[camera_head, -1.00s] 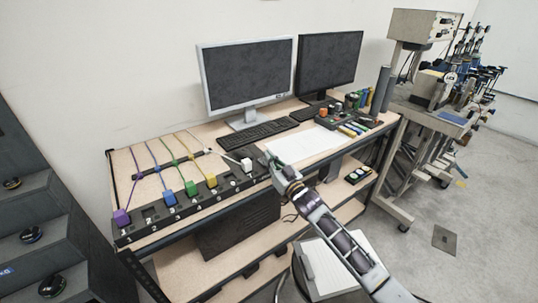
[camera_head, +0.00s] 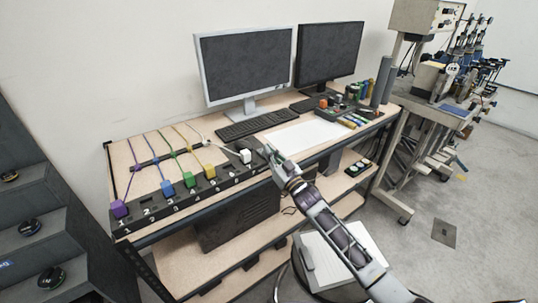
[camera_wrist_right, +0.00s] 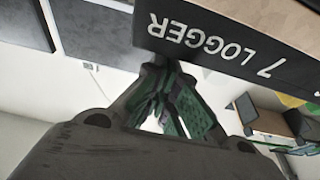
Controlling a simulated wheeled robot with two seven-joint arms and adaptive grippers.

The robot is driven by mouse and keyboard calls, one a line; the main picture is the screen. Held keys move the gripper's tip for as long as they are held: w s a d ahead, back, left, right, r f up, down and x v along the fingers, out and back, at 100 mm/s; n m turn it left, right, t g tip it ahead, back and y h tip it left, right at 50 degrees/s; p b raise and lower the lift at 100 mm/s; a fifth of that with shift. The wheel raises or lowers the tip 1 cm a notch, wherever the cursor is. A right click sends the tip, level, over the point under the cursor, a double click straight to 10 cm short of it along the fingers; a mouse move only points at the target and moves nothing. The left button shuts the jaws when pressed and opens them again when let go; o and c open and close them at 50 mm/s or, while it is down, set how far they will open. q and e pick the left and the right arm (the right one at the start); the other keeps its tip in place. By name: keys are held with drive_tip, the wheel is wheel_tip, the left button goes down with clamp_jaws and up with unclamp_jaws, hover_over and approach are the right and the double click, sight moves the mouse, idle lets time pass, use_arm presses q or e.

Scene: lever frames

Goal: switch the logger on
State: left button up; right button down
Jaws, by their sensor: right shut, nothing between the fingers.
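A long dark power strip (camera_head: 150,222) with numbered positions lies along the front edge of the desk. A white plug (camera_head: 245,156) sits near its right end, by the number 7. In the right wrist view the label reads "7 LOGGER" upside down on the dark front face of the strip (camera_wrist_right: 262,66). My right gripper (camera_head: 268,150) is at the right end of the strip, in front of the desk edge. In the right wrist view its fingers (camera_wrist_right: 163,72) are together and empty, close under the label. The logger's switch is not visible there. My left gripper is out of view.
Purple (camera_head: 118,208), blue (camera_head: 167,188), green (camera_head: 189,179) and yellow (camera_head: 209,169) plugs with cords sit along the strip. Behind are a keyboard (camera_head: 246,129) and two monitors. A white sheet (camera_head: 305,135) lies right of my gripper.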

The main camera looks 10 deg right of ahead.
drive_tip(key=shift+f, duration=0.15)
drive_tip(key=shift+a, duration=0.1)
drive_tip(key=shift+s+f, duration=0.1)
drive_tip(key=shift+s, duration=0.05)
drive_tip(key=shift+v, duration=0.85)
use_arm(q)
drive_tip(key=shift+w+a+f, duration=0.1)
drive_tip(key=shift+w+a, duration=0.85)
use_arm(e)
drive_tip(key=v, duration=1)
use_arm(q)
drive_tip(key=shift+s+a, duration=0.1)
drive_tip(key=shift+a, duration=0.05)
